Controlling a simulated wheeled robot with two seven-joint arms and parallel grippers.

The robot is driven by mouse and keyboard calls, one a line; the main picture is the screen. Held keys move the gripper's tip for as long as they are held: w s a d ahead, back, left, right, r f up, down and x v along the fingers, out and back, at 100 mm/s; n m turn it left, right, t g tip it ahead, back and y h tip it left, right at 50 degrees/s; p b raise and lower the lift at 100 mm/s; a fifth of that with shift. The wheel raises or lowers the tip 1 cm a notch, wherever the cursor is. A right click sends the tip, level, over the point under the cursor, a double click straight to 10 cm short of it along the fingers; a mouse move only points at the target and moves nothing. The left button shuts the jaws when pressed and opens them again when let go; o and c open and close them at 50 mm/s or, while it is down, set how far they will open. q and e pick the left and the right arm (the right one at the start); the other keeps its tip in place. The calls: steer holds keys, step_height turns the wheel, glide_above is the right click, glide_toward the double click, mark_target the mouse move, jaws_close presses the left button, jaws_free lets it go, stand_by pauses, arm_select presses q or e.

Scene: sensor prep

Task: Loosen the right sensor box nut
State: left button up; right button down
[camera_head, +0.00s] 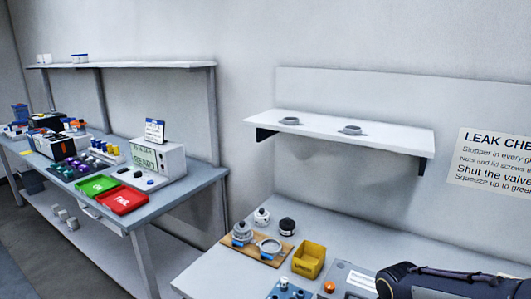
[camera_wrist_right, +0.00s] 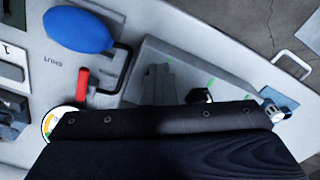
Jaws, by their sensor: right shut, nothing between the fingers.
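My right gripper (camera_wrist_right: 164,84) shows as grey fingers in front of the box, shut and empty. Whether it touches anything is unclear. In the head view, a grey box (camera_head: 352,278) with an orange button stands at the bottom edge, partly cut off. Neither gripper shows in the head view.
A blue bulb (camera_wrist_right: 80,30) and red lever (camera_wrist_right: 83,85) lie left of my fingers. A yellow bin (camera_head: 309,260) stands on the bench.

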steer(key=shift+w+d, duration=0.1)
steer(key=shift+d, duration=0.35)
steer(key=shift+s, duration=0.35)
step_height(320, 180, up, 6)
steer(key=p, duration=0.4)
steer(key=shift+p, duration=0.3)
steer(key=shift+s, duration=0.1)
steer(key=s+a+r+t+y, duration=0.2)
steer(key=s+r, duration=0.2)
steer(key=s, duration=0.3)
steer(key=s+a+r+m+t+y, duration=0.1)
steer(key=s+a+r+t, duration=0.1)
steer(key=s, duration=0.6)
step_height(320, 180, up, 2)
steer(key=shift+a+r+t+y, duration=0.15)
steer(key=shift+a+t+y, duration=0.25)
steer(key=shift+t, duration=0.4)
